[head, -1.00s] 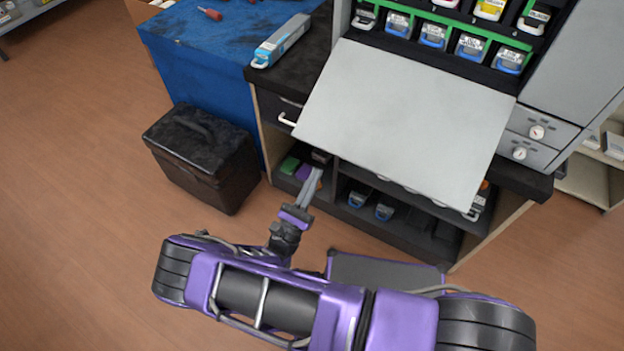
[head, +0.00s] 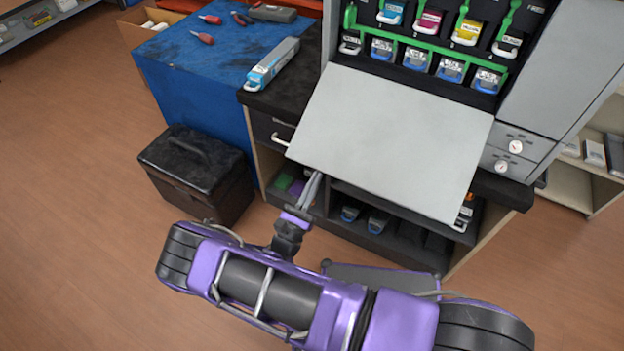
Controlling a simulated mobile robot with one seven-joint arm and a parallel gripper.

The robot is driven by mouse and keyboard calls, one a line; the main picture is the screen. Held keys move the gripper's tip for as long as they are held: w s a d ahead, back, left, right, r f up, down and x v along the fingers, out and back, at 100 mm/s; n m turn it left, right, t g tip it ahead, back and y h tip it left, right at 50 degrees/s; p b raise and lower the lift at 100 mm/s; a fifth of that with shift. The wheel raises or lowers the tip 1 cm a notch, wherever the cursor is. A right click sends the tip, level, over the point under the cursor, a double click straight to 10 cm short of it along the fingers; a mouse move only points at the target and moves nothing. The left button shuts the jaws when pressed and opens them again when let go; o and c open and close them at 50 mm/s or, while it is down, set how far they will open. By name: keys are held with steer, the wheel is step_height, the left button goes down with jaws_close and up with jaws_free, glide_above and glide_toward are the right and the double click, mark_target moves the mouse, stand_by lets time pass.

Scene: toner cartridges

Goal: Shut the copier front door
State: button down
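The copier front door (head: 392,138) is a flat light-grey panel. It hangs open, hinged at its upper edge line below the cartridge bay and sloping out toward me over the counter. The copier (head: 560,70) stands behind it, with its cartridge slots exposed. My gripper (head: 314,183) is at the door's lower left side, its fingertips close under the door's edge. The fingers look close together, but I cannot tell whether they touch each other or the door.
Several cartridges (head: 448,70) sit in the copier bay with green levers. Shelves below the counter hold cartridges.

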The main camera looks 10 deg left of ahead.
steer(key=shift+t+h, duration=0.4)
steer(key=shift+h, duration=0.2)
steer(key=w+d+r+p, duration=0.1)
steer(key=w+r, duration=0.2)
steer(key=r, duration=0.1)
steer(key=w+d+r+p, duration=0.1)
steer(key=w+d+r, duration=0.1)
steer(key=w+r, duration=0.2)
steer(key=w+d+r+p, duration=0.1)
steer(key=w+r, duration=0.3)
steer(key=shift+d+r+p, duration=0.15)
steer(key=shift+r+p, duration=0.25)
steer(key=shift+w+r, duration=0.2)
steer(key=shift+r, duration=0.15)
steer(key=shift+s, duration=0.1)
steer(key=s+a+r+p, duration=0.2)
steer(key=s+a+p, duration=0.1)
steer(key=s, duration=0.4)
steer(key=shift+s+r, duration=0.2)
steer(key=shift+r, duration=0.1)
step_height(320, 180, up, 6)
steer(key=w, duration=0.1)
steer(key=shift+w+d+r, duration=0.15)
steer(key=shift+w+d, duration=0.15)
steer(key=shift+d, duration=0.05)
